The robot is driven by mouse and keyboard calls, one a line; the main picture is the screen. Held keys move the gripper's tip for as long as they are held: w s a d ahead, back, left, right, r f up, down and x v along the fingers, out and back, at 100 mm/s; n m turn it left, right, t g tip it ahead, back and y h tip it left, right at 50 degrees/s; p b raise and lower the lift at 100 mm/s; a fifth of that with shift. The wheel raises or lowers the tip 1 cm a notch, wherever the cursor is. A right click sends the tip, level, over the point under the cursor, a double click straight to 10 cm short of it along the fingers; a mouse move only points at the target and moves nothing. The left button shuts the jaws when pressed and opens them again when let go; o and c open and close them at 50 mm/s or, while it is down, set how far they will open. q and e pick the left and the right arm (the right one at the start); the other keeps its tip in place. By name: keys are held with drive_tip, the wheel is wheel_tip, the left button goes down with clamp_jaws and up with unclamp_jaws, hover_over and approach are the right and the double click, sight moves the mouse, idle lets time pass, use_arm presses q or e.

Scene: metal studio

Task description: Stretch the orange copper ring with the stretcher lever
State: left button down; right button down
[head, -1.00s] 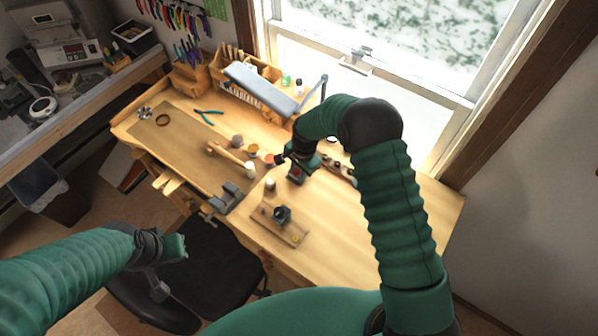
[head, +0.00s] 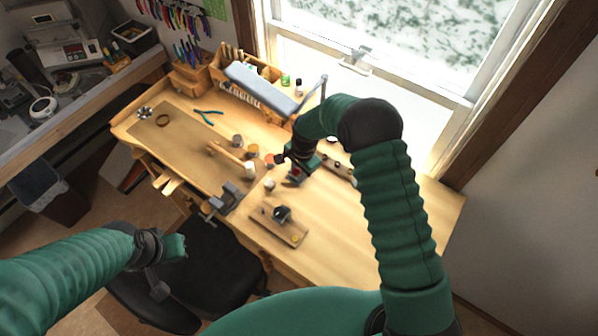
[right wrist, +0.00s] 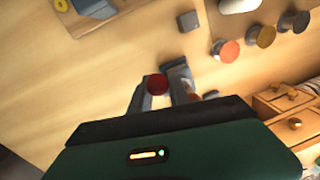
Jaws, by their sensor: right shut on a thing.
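My right gripper (head: 294,174) is low over the middle of the bench in the head view. In the right wrist view its two grey fingers (right wrist: 157,95) are closed around a small part with a round red knob (right wrist: 157,84). Whether this is the stretcher lever I cannot tell. The red also shows small in the head view.
A wooden board with a dark block (head: 280,214) lies at the bench's front. A grey vise (head: 226,197), a wooden mallet (head: 229,153) and several small pots (head: 252,151) stand to the left of my right gripper. The bench's right end (head: 385,220) is partly clear.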

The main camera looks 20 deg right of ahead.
drive_tip(key=shift+a, duration=0.1)
idle(0.6)
drive_tip(key=f+b, duration=0.1)
drive_tip(key=b, duration=0.1)
drive_tip(key=s+a+f+t+h+b, duration=0.1)
drive_tip(key=b, duration=0.1)
drive_tip(key=a+f+t+h+b, duration=0.1)
drive_tip(key=b, duration=0.1)
drive_tip(key=shift+s+a+f, duration=0.15)
drive_tip(key=shift+s+f, duration=0.1)
drive_tip(key=shift+s, duration=0.15)
drive_tip(key=shift+s+a+f+b, duration=0.15)
drive_tip(key=shift+s+f+b, duration=0.05)
drive_tip(key=shift+f+b, duration=0.35)
drive_tip(key=shift+s+a+f+b, duration=0.15)
drive_tip(key=shift+f+b, duration=0.25)
drive_tip(key=shift+b, duration=0.25)
drive_tip(key=shift+s+a+f+b, duration=0.15)
drive_tip(key=shift+a+f+b, duration=0.05)
drive_tip(key=shift+f+b, duration=0.5)
drive_tip(key=c, duration=1.3)
unclamp_jaws()
drive_tip(key=shift+r, duration=0.1)
drive_tip(key=shift+c, duration=0.2)
